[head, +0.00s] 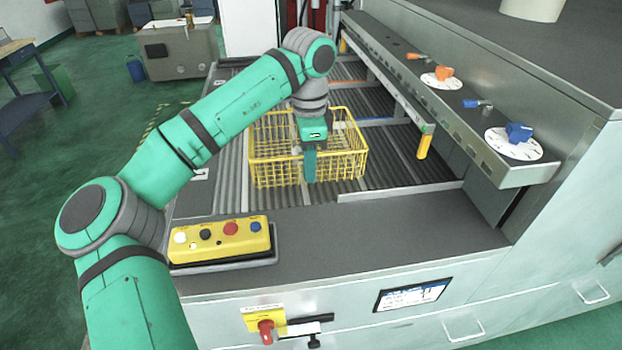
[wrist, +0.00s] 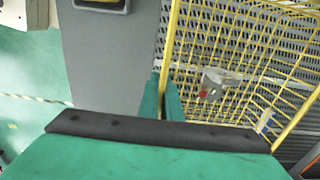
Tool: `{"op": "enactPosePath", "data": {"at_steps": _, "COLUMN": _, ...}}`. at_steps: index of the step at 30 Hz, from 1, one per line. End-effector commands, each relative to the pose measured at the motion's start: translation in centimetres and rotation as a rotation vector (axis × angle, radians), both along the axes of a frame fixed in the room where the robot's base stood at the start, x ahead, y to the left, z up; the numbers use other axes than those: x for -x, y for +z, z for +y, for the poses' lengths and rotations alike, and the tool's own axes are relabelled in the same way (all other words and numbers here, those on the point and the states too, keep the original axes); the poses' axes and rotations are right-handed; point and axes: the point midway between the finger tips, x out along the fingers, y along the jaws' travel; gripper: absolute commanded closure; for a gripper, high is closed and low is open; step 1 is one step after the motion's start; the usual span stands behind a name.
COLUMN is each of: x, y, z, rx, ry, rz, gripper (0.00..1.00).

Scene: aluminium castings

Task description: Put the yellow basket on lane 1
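The yellow wire basket (head: 345,165) is over the near part of the roller lanes, upright. I cannot tell whether it rests on the rollers or hangs just above them. My gripper (head: 310,165) points down at its near wall, with one finger showing in front of the wires. In the wrist view, my gripper (wrist: 162,100) has its two teal fingers close together, with the wall of the basket (wrist: 172,45) between them. A grey casting (wrist: 215,82) with a red spot lies in the basket. The roller lanes (head: 390,150) run away from me; I see no readable lane number.
A yellow button box (head: 222,240) stands on the front ledge, left. At right, a shelf carries an orange valve (head: 444,73) and a blue valve (head: 519,131) on white discs. A yellow-tipped post (head: 424,147) stands right of the basket. Rollers beyond it look clear.

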Motion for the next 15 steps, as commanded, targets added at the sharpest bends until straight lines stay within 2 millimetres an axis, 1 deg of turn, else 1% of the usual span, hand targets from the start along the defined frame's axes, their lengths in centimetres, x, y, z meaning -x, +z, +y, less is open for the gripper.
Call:
{"op": "enactPosePath", "data": {"at_steps": 6, "x": -1.0, "y": -1.0, "z": -0.2, "rx": 0.0, "ry": 0.0, "rz": -0.001, "gripper": 1.0}}
{"op": "enactPosePath", "data": {"at_steps": 8, "x": -1.4, "y": -1.7, "z": -0.3, "rx": -0.002, "ry": 0.001, "rz": -0.001, "gripper": 1.0}}
{"op": "enactPosePath", "data": {"at_steps": 12, "x": -1.3, "y": -3.6, "z": -0.2, "rx": -0.003, "ry": 0.001, "rz": -0.001, "gripper": 1.0}}
{"op": "enactPosePath", "data": {"at_steps": 15, "x": -1.4, "y": -4.4, "z": -0.2, "rx": -0.001, "ry": 0.001, "rz": -0.002, "gripper": 1.0}}
